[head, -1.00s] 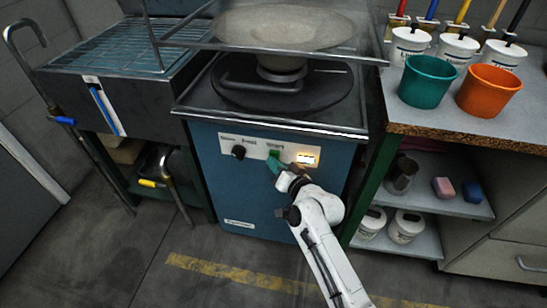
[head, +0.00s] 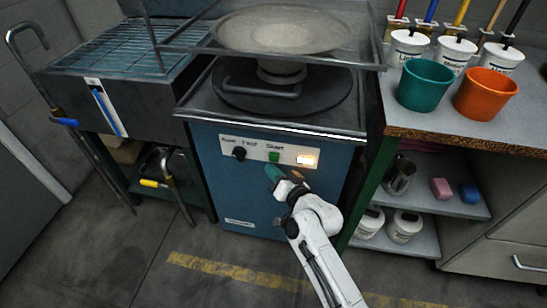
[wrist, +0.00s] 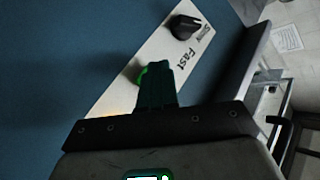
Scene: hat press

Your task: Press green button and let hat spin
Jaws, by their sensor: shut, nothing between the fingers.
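The green button (head: 274,157) sits on the pale control strip of the blue press (head: 230,175), under the label "Start". In the wrist view it shows as a bright green edge (wrist: 142,76), partly hidden by my fingers. My gripper (head: 272,170) is shut and empty, its teal fingertips just below the button in the head view. In the wrist view the gripper (wrist: 156,70) overlaps the button; I cannot tell whether it touches. The grey-beige hat (head: 284,30) is at the top of the press, behind a clear guard. One picture does not show whether it spins.
A bench with a green pot (head: 425,82) and an orange pot (head: 486,93) stands right. A grated metal table (head: 120,52) stands left. Floor in front is clear.

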